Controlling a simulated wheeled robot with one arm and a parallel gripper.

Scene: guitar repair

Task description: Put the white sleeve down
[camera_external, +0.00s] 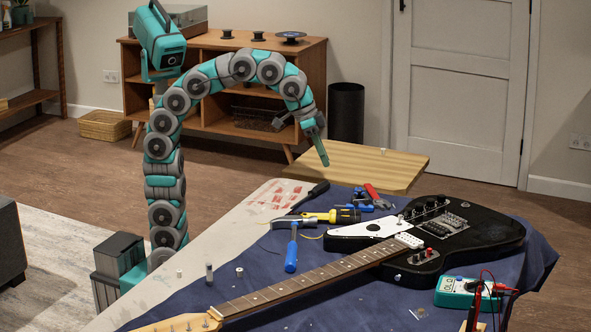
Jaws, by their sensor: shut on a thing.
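My gripper (323,160) points down and is shut, in front of the left part of a wooden board (350,170) behind the workbench. The white sleeve between its fingers is too small and too hidden to make out from here. A small pale piece (382,152) stands on the board, to the right of my gripper. More small pale cylindrical pieces stand at the front left of the workbench: a short one (179,273), a taller grey-white one (209,270) and another short one (239,271).
A black electric guitar (480,235) lies across the dark blue cloth (345,290), neck toward the front left. Much of the wooden board is bare.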

